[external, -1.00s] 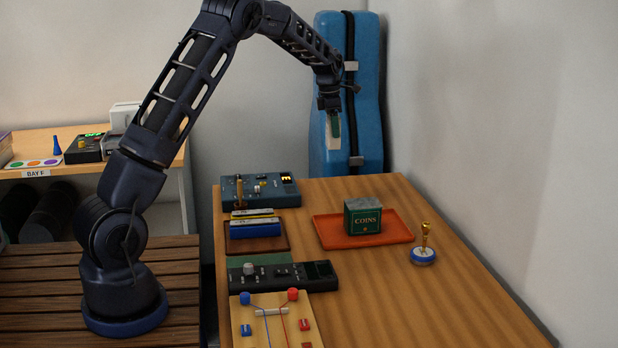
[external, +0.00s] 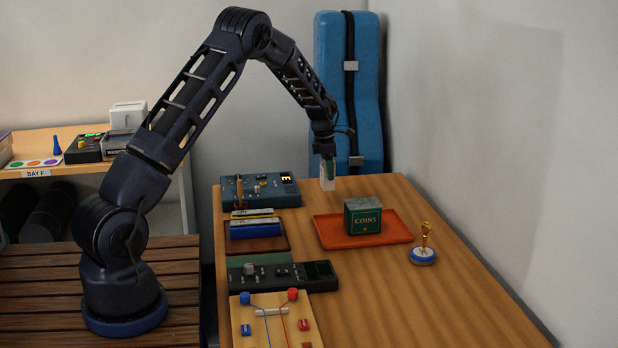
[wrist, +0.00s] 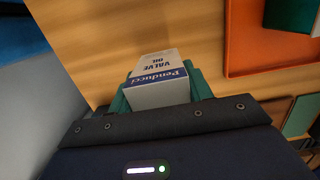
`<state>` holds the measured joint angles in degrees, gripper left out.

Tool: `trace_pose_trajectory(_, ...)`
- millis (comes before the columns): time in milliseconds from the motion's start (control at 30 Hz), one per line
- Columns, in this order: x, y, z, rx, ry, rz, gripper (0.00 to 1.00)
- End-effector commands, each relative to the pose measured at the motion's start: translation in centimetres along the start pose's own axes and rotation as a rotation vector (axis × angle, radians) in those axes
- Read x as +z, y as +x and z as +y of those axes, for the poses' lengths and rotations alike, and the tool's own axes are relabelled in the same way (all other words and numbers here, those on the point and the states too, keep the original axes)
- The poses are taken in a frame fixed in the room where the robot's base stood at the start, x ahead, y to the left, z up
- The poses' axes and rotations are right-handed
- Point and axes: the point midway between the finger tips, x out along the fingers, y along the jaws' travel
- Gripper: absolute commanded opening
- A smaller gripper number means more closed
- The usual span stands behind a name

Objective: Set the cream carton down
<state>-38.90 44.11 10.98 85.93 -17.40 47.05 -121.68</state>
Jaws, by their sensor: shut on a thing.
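The cream carton (external: 326,182) is held upright in my gripper (external: 328,160) near the far end of the wooden table. In the wrist view the carton (wrist: 160,75) shows "VALVE OIL" and a blue band reading "Penducci". The green fingers of my gripper (wrist: 160,92) are shut on it, one on each side. The carton's lower end is at or just above the tabletop; I cannot tell whether it touches.
An orange tray (external: 330,240) with a green coins box (external: 362,216) lies nearer on the table. A blue device (external: 262,190) stands left of the carton, and a blue case (external: 342,100) behind. A gold-topped piece (external: 424,250) stands right of the tray. Bare wood surrounds the carton.

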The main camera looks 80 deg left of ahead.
Motion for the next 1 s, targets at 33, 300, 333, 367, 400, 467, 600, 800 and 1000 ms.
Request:
trace_pose_trajectory(33, -0.1, 0.4, 0.0, 0.001, 0.0, 0.0, 0.26)
trace_pose_trajectory(300, -0.3, 2.2, 0.0, -0.001, 0.0, 0.001, 0.26)
trace_pose_trajectory(333, -0.3, 2.6, 0.0, -0.001, 0.0, 0.0, 0.26)
trace_pose_trajectory(367, -0.4, 3.0, 0.0, 0.0, 0.0, 0.0, 0.26)
trace_pose_trajectory(400, -0.5, 3.6, 0.1, -0.001, -0.001, 0.0, 0.26)
trace_pose_trajectory(467, -0.6, 4.4, 0.1, -0.001, -0.001, 0.001, 0.26)
trace_pose_trajectory(600, -0.6, 5.1, 0.0, 0.001, 0.0, -0.002, 0.26)
trace_pose_trajectory(800, -0.6, 5.1, 0.0, 0.001, 0.0, -0.001, 0.26)
trace_pose_trajectory(1000, -0.6, 5.3, 0.0, 0.001, 0.0, -0.001, 0.63)
